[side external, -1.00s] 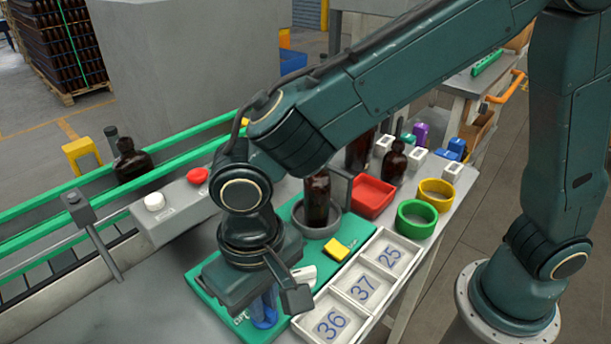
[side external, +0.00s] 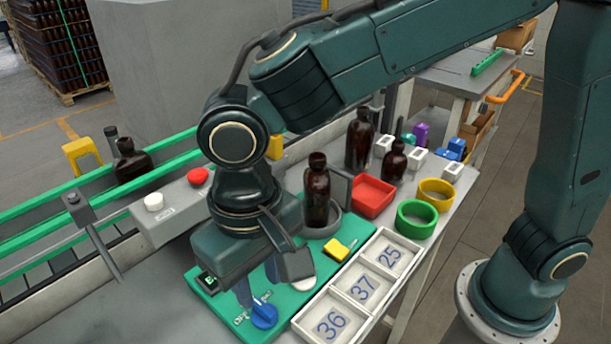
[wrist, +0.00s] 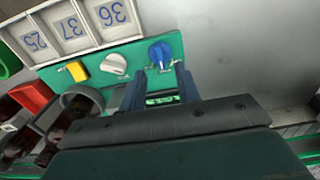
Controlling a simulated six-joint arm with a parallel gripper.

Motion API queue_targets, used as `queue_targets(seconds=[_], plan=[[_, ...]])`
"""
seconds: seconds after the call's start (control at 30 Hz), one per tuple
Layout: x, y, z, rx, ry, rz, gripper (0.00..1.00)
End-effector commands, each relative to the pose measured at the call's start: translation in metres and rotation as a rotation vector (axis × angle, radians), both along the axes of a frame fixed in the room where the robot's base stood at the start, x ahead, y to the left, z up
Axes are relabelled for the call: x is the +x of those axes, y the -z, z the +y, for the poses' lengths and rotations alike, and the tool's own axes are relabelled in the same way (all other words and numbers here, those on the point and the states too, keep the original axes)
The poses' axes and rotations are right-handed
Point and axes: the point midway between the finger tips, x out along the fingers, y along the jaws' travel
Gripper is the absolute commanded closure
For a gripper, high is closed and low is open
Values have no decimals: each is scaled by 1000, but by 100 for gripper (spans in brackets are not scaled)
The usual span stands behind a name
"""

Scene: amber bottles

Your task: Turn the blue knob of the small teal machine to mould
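The small teal machine (side external: 300,300) lies flat on the bench, with a blue knob (side external: 264,315) at its front end. The blue knob also shows in the wrist view (wrist: 160,54), beyond the fingertips. Small marks surround it; I cannot read its setting for sure. My gripper (side external: 258,287) is above and behind the blue knob, pointing down, apart from it. In the wrist view the two fingers (wrist: 161,80) stand apart with nothing between them. A white knob (wrist: 114,63) and a yellow switch (side external: 337,247) sit farther along the machine. A small lit display (wrist: 161,99) shows between the fingers.
A white tray (side external: 349,309) numbered 36, 37, 25 lies along the machine. A brown bottle (side external: 317,195) stands in a grey round holder at its far end. A red bin (side external: 372,196), green ring (side external: 416,219) and yellow ring (side external: 437,193) lie beyond. A conveyor runs along the left.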

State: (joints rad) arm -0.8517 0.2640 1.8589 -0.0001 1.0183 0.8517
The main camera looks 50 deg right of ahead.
Motion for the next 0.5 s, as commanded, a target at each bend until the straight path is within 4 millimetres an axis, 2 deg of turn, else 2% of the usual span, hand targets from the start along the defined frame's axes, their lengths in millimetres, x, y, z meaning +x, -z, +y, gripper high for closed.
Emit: queue_targets(seconds=[0.3,0.5], plan=[[0,-56,0,3,0,-2,67],[0,-79,0,2,0,-2,67]])
